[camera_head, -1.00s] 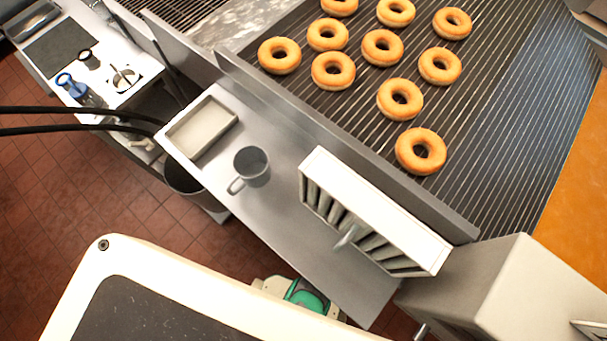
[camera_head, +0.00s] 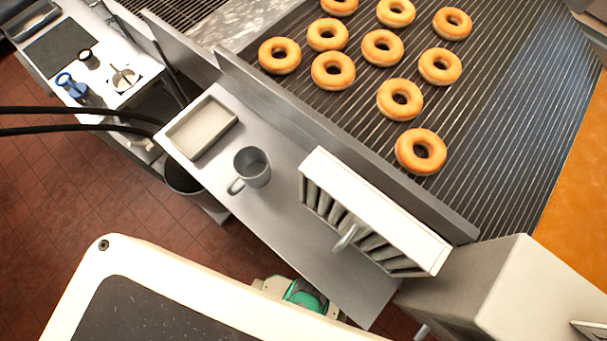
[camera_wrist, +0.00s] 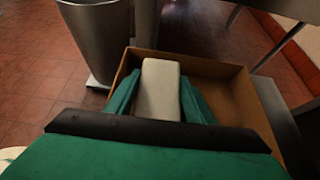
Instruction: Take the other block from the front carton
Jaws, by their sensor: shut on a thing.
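A pale block (camera_wrist: 158,85) stands between the two green fingers of my gripper (camera_wrist: 160,97) in the wrist view. The fingers touch its left and right sides, so the gripper is shut on it. The block is within the outline of an open brown carton (camera_wrist: 222,72); I cannot tell whether it still touches the carton's bottom. The right part of the carton looks empty. The near part of the carton is hidden by my gripper's dark and green body. The carton and block do not show in the head view, where only a green part of my arm appears below the shelf.
A metal bin (camera_wrist: 97,38) stands behind the carton at left. In the head view, a steel shelf (camera_head: 225,165) carries a tray (camera_head: 201,128), a grey mug (camera_head: 251,168) and a white slotted box (camera_head: 372,215). Doughnuts (camera_head: 420,151) lie on the wire rack beyond.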

